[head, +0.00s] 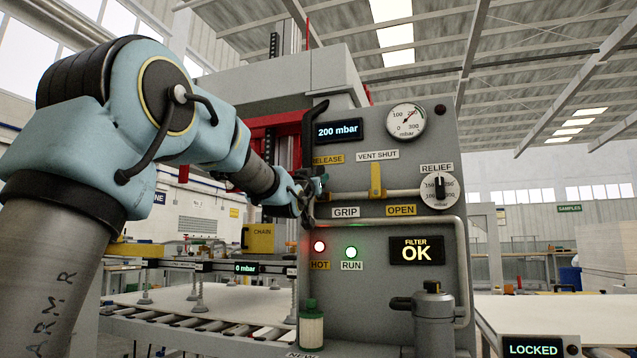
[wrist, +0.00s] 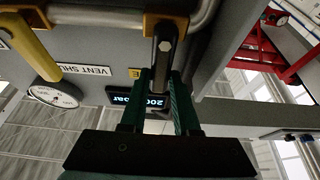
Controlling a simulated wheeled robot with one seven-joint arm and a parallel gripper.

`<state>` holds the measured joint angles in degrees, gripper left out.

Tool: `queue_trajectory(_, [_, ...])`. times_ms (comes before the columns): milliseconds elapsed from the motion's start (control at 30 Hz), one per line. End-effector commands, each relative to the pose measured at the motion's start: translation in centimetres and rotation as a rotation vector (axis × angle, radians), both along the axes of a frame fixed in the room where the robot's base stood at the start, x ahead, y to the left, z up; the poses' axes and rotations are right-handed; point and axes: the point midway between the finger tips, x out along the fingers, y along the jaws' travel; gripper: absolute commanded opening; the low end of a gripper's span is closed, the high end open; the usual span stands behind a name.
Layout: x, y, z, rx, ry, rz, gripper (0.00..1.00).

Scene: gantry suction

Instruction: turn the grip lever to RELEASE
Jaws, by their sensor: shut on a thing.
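The grip lever (wrist: 164,45) is a dark bar in an orange-brown mount in the wrist view. My gripper (wrist: 161,80) has its two green fingers on either side of this bar and is shut on it. In the head view my gripper (head: 309,191) is at the left edge of the grey panel, between the RELEASE label (head: 327,160) and the GRIP label (head: 345,212). My gripper and wrist cover much of the lever there, so its exact angle is hard to tell.
The panel (head: 350,285) carries a yellow vent lever (head: 376,181), a gauge (head: 405,121), a relief knob (head: 440,190) and a pipe along its middle. The display (head: 338,130) reads 200 mbar. A filter canister (head: 433,312) sticks out lower right.

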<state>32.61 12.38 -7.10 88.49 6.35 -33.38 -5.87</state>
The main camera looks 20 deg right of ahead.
Motion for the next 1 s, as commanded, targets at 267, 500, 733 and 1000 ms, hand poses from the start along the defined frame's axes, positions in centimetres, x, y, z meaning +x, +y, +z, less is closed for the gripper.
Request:
queue_trajectory(267, [0.08, 0.04, -0.07, -0.003, 0.006, 0.000, 0.00])
queue_trajectory(500, [0.07, 0.04, -0.06, -0.003, 0.004, 0.000, 0.50])
queue_trajectory(733, [0.04, 0.03, -0.02, -0.003, 0.002, 0.001, 0.60])
queue_trajectory(1000, [-0.87, 0.88, -0.60, -0.003, 0.001, 0.001, 0.60])
